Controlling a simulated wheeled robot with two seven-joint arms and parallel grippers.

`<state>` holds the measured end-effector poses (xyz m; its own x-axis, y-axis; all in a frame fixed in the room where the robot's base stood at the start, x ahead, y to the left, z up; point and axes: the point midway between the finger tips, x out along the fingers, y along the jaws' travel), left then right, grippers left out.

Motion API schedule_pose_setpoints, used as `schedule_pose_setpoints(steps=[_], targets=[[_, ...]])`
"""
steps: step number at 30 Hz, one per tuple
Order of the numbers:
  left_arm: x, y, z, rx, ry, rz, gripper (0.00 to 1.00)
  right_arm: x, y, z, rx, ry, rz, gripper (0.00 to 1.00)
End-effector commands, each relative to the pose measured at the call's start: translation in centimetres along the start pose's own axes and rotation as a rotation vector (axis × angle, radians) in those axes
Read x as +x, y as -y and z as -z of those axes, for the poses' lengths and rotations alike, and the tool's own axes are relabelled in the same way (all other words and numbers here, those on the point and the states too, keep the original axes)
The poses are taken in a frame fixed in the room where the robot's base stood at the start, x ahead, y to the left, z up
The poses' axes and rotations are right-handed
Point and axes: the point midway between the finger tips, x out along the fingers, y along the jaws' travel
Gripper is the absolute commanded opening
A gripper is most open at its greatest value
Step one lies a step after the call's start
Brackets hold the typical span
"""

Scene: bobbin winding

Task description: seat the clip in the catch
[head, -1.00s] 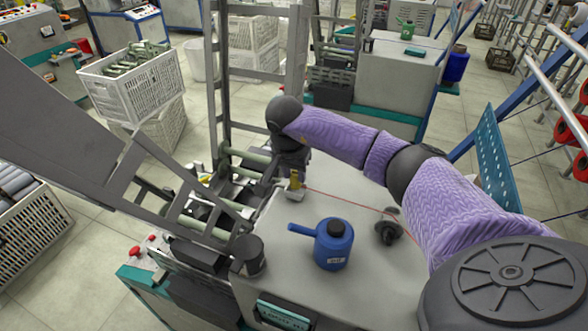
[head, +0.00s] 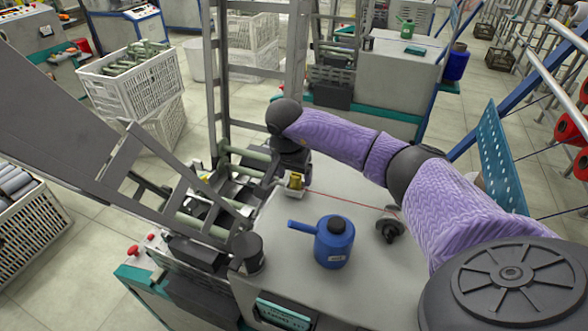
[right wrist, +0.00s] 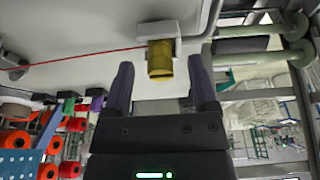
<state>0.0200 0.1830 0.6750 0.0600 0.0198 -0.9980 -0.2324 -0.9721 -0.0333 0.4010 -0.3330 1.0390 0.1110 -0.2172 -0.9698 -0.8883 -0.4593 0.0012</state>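The yellow clip (head: 295,181) is at a small white catch (head: 287,191) on the grey machine top, beside the rollers. In the right wrist view the clip (right wrist: 160,60) stands against the white catch (right wrist: 157,29). I cannot tell how deep it sits. My right gripper (right wrist: 161,75) is open. Its two dark fingers are spread to either side of the clip's near end, with gaps on both sides. In the head view the dark right hand is just behind the clip, its fingers hidden. My left gripper is not in view.
A red thread (right wrist: 90,57) runs to the clip. On the machine top stand a blue oil can (head: 334,243) and a dark knob-like part (head: 390,229). Rollers and grey frame bars crowd the left side. The top between clip and can is clear.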

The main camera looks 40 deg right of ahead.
Motion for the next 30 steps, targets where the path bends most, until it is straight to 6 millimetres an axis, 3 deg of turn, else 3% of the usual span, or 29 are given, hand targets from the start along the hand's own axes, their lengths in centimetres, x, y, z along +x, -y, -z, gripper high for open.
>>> schedule_pose_setpoints(steps=[5,12,16,30], targets=[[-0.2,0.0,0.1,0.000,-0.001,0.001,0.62,-0.9,0.0,0.1,0.000,0.000,0.001,0.74],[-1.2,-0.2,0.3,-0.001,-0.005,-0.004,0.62,-6.9,0.1,0.1,0.000,-0.003,0.005,0.74],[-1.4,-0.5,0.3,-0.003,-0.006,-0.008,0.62,-9.2,0.1,0.1,0.000,-0.001,0.003,0.74],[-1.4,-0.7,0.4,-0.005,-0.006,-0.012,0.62,-9.9,0.0,0.0,0.000,0.000,0.000,0.74]])
